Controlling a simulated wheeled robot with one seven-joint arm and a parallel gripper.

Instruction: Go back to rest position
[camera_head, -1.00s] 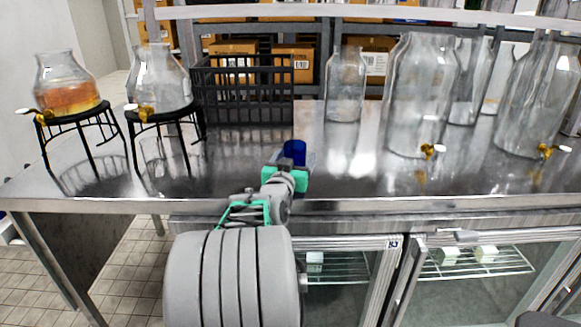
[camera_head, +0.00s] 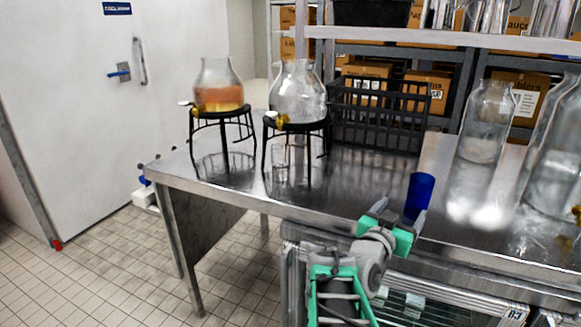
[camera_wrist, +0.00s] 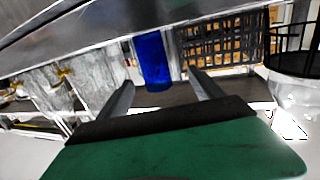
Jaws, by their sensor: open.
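A blue cup (camera_head: 418,198) stands upright on the steel counter (camera_head: 350,190), close to its front edge. My gripper (camera_head: 401,208) is open and empty at the counter's front edge, just short of the cup. In the wrist view the cup (camera_wrist: 153,60) shows beyond and between the two spread fingers of my gripper (camera_wrist: 160,80), with no finger visibly closed on it. The cup's lower part is partly hidden by a finger in the head view.
Two glass dispensers, one with orange liquid (camera_head: 219,97) and one clear (camera_head: 298,92), stand on black stands at the counter's left. A black crate (camera_head: 378,120) is behind. Glass jars (camera_head: 484,125) stand right. Tiled floor (camera_head: 110,270) is free at left, before a white door (camera_head: 75,150).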

